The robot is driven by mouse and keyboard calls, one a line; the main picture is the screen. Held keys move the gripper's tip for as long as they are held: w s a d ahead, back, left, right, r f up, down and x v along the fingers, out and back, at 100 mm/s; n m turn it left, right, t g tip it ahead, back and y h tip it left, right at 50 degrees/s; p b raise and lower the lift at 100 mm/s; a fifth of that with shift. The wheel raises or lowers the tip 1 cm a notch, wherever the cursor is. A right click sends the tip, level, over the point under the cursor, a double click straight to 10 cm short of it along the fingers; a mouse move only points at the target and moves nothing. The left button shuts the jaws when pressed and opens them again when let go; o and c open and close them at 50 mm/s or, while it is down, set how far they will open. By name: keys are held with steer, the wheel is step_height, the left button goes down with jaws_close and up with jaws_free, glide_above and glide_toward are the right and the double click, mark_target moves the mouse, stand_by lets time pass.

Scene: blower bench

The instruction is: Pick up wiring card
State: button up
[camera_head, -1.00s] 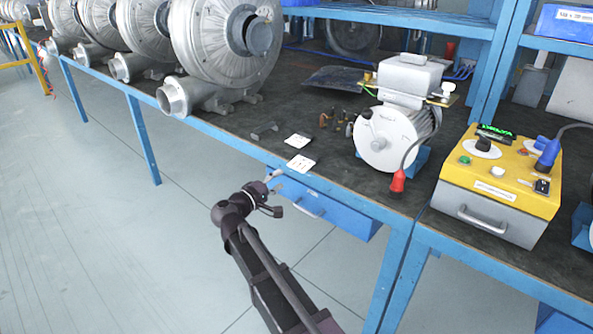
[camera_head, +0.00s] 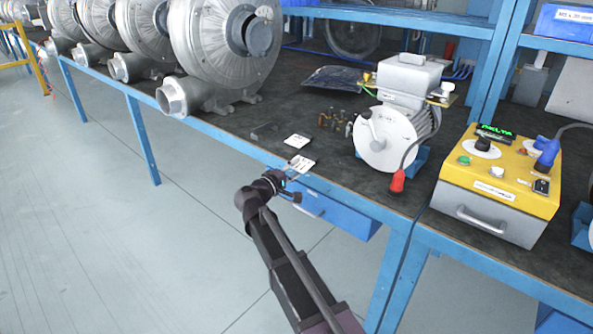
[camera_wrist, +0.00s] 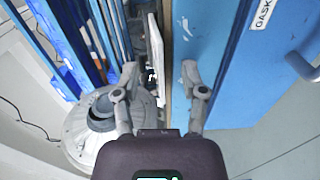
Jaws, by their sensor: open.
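A white card (camera_head: 303,163) with dark print lies at the front edge of the bench. A second white card (camera_head: 297,141) lies just behind it; I cannot tell from the print which is the wiring card. My gripper (camera_head: 291,172) is at the bench edge beside the front card. In the wrist view my gripper (camera_wrist: 160,72) is open, with a finger on each side. The front card shows nearly edge-on there (camera_wrist: 155,60), between the two fingers, with gaps visible on both sides.
A blue drawer (camera_head: 335,213) hangs under the bench close to my gripper. A motor unit (camera_head: 385,138) with a red plug, a yellow control box (camera_head: 500,172) and large blowers (camera_head: 222,45) stand on the bench. Open floor lies in front.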

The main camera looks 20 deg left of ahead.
steer(key=shift+c, duration=0.3)
jaws_close()
step_height(320, 180, up, 2)
steer(key=shift+r+p, duration=0.25)
steer(key=shift+p, duration=1)
steer(key=shift+s, duration=0.1)
